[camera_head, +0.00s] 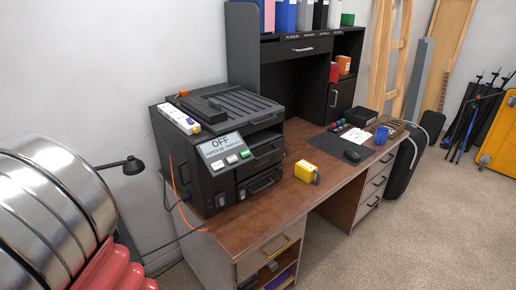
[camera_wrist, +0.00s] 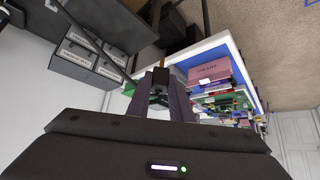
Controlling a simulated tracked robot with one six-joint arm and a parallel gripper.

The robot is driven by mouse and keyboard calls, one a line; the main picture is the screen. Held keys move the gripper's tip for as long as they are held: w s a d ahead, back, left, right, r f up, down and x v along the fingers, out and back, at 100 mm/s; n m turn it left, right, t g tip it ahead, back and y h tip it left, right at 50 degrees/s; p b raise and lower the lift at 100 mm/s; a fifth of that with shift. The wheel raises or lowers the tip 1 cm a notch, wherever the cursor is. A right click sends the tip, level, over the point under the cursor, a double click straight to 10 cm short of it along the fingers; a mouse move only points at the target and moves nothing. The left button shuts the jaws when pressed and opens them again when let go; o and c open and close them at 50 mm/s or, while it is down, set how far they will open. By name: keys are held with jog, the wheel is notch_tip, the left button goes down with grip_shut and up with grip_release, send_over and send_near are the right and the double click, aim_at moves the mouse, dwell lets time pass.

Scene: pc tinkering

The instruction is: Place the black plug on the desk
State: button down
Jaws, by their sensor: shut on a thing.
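In the wrist view my gripper (camera_wrist: 160,98) is shut on a small black plug (camera_wrist: 160,76), which shows between the fingertips with a bit of orange at its far end. The desk is not clearly seen there. In the head view the brown wooden desk (camera_head: 225,228) stands in the middle, with bare top at its front left and around a yellow object. My gripper is not seen in the head view.
On the desk are a black machine (camera_head: 225,150) with an OFF sign, a yellow object (camera_head: 306,171), a dark mat with a mouse (camera_head: 352,155), and a blue mug (camera_head: 381,135). An orange cable (camera_head: 183,199) hangs by the machine. The wrist view shows a loaded shelf (camera_wrist: 215,45) and labelled grey boxes (camera_wrist: 75,52).

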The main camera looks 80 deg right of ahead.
jog(key=shift+a, duration=0.1)
jog(key=s+d+f+m+g+h, duration=0.2)
jog(key=s+d+f+m, duration=0.3)
jog(key=d, duration=0.6)
jog(key=s+d+m+g+h, duration=0.1)
jog(key=s+d+m+h, duration=0.25)
jog(key=s+d, duration=0.6)
jog(key=s+d+f+m+g+h, duration=0.25)
jog(key=s+d+m, duration=0.2)
jog(key=d, duration=0.95)
jog(key=s+d+m+g+y, duration=0.1)
jog(key=s+d+m+g, duration=0.3)
jog(key=s+d, duration=0.5)
jog(key=s+d+m+g+y, duration=0.1)
jog(key=s+d+m+g, duration=0.3)
jog(key=s, duration=1.7)
jog(key=d+m, duration=0.5)
jog(key=shift+s+f, duration=0.25)
jog(key=shift+s, duration=0.05)
jog(key=shift+f, duration=3.1)
jog(key=shift+f, duration=0.1)
